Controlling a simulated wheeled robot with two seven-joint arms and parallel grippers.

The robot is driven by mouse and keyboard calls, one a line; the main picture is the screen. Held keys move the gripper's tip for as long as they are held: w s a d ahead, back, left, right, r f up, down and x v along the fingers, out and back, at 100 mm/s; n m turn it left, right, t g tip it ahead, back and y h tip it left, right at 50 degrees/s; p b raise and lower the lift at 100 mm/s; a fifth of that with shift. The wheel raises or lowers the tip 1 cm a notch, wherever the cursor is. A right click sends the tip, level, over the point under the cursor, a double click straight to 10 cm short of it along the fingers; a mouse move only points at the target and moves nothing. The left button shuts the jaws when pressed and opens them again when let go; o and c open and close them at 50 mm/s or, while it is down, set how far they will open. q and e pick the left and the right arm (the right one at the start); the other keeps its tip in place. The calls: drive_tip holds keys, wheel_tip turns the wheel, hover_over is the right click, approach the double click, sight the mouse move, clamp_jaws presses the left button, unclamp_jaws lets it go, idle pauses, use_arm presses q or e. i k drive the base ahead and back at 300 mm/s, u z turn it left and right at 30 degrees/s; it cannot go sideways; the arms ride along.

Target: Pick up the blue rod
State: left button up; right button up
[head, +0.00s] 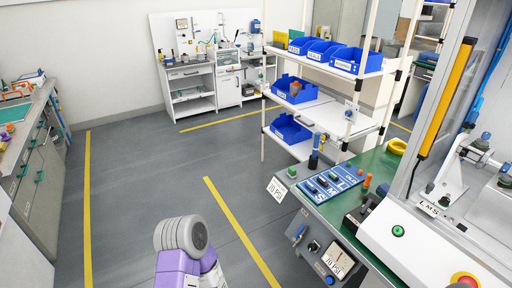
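A blue rod (315,146) stands upright at the far left corner of the green-topped workbench (376,162), beside a blue plate (330,184) marked with letters. Its lower part is darker than its upper part, and its foot is too small to make out. A purple and grey part of my own arm shows at the bottom of the head view, left of the bench and well apart from the rod. Neither of my grippers can be seen.
Small pegs stand on the blue plate, and an orange peg (366,181) is near it. A yellow ring (397,146) lies farther back. A shelf rack with blue bins (291,128) stands behind the bench, and a press machine (440,236) is on the right. The floor left of the bench is clear.

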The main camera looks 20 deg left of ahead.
sight(316, 142)
drive_tip(key=u, duration=0.1)
drive_tip(key=k, duration=0.25)
drive_tip(key=z, duration=0.65)
drive_tip(key=i, duration=0.5)
drive_tip(key=u, duration=0.5)
drive_tip(key=i, duration=1.2)
drive_tip(key=u, duration=0.85)
